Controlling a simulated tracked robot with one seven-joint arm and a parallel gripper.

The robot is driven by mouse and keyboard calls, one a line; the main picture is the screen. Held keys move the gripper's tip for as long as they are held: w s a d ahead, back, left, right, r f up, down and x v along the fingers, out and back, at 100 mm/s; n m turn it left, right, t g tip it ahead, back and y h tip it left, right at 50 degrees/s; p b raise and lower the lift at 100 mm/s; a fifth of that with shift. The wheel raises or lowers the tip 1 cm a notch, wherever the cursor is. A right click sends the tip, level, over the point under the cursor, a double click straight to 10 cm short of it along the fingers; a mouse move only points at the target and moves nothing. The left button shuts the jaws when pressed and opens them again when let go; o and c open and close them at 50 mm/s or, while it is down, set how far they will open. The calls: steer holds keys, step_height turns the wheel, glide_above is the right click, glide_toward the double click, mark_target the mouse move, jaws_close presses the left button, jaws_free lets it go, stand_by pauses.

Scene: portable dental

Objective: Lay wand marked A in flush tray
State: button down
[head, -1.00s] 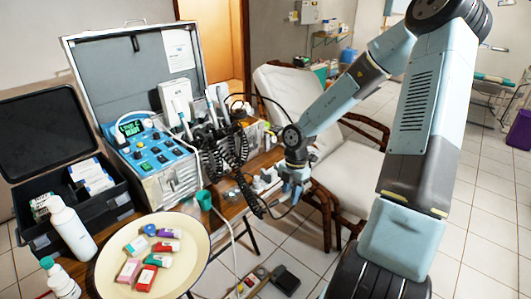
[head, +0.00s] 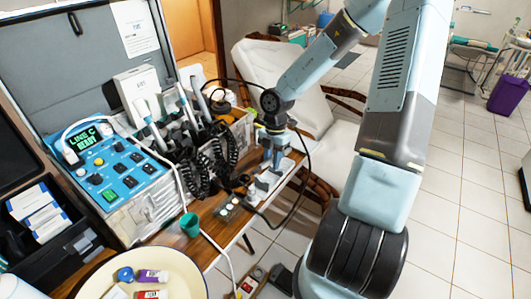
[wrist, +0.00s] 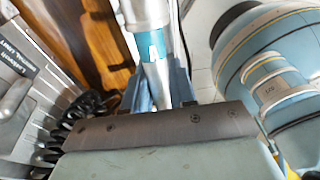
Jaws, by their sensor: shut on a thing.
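My gripper (head: 272,155) is over the far right end of the wooden table. In the wrist view its blue fingers (wrist: 160,95) are shut on a wand (wrist: 150,50), silver with a light blue band. No letter on it can be read. A black cable loops beside my gripper.
Coiled black hoses (head: 205,165) hang in front of the holder. A green cup (head: 190,224) and small jars (head: 228,207) stand near the table's front edge. A round cream tray (head: 90,280) holds coloured boxes. A white chair (head: 285,75) stands behind.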

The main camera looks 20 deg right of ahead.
steer(key=shift+w+a+f, duration=0.15)
steer(key=shift+a+f, duration=0.05)
steer(key=shift+f, duration=0.5)
steer(key=shift+x, duration=0.9)
steer(key=shift+w, duration=0.15)
steer(key=shift+d+f, duration=0.1)
steer(key=shift+f, duration=0.25)
steer(key=shift+f, duration=0.3)
steer(key=shift+f, duration=0.55)
